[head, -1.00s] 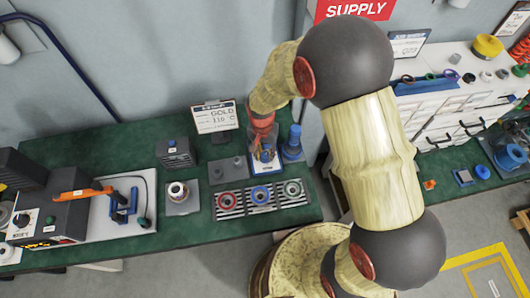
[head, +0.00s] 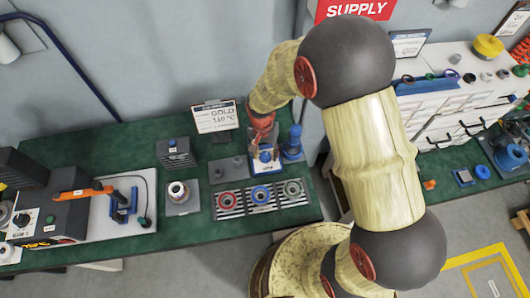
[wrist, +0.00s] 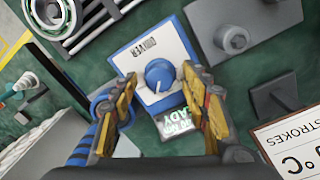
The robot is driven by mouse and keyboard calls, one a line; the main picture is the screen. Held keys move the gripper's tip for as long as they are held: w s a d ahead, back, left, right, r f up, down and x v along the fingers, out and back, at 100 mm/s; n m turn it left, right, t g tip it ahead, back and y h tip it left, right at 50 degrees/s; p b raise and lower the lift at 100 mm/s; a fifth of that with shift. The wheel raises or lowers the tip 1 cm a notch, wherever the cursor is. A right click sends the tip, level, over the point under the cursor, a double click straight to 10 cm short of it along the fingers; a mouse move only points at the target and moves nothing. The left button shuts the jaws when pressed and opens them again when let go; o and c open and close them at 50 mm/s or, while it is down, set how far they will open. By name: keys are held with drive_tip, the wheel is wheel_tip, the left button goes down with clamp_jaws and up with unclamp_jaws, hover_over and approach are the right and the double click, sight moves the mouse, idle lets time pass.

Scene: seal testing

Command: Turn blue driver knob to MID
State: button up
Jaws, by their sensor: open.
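The driver box (wrist: 150,47), white-topped with blue sides and upside-down "DRIVER" lettering, is at the centre of the wrist view. Its round blue knob (wrist: 160,74) has a pale mark that seems to point toward the small display (wrist: 177,122), which shows green text, partly hidden by a finger. In the head view the driver box (head: 262,166) stands behind the row of rings. My gripper (wrist: 158,80) is open over the box, one finger on each side of the knob. I cannot tell whether the fingers touch it. In the head view my gripper (head: 265,153) points down over the box.
A blue upright tool (head: 292,142) stands close right of the box. A grey plate with pegs (head: 228,170) is on its left, and a sign (head: 214,118) stands behind. A striped rack with rings (head: 260,197) lies in front. Green bench (head: 190,228) is clear at the front.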

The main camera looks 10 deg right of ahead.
sight(264, 156)
wheel_tip(264, 156, up, 12)
drive_tip(key=shift+a, duration=0.25)
drive_tip(key=shift+w+f, duration=0.1)
idle(0.5)
drive_tip(key=s+d+r+n+t, duration=0.3)
drive_tip(key=s+d+r, duration=0.2)
drive_tip(key=s+r, duration=0.4)
drive_tip(key=s+d+r+n+t, duration=0.2)
drive_tip(key=s+d+r, duration=0.3)
drive_tip(key=s+r, duration=0.4)
wheel_tip(264, 156, up, 4)
drive_tip(key=shift+r+n+t+y, duration=0.1)
drive_tip(key=shift+n+t+y, duration=0.2)
drive_tip(key=shift+n+t, duration=0.1)
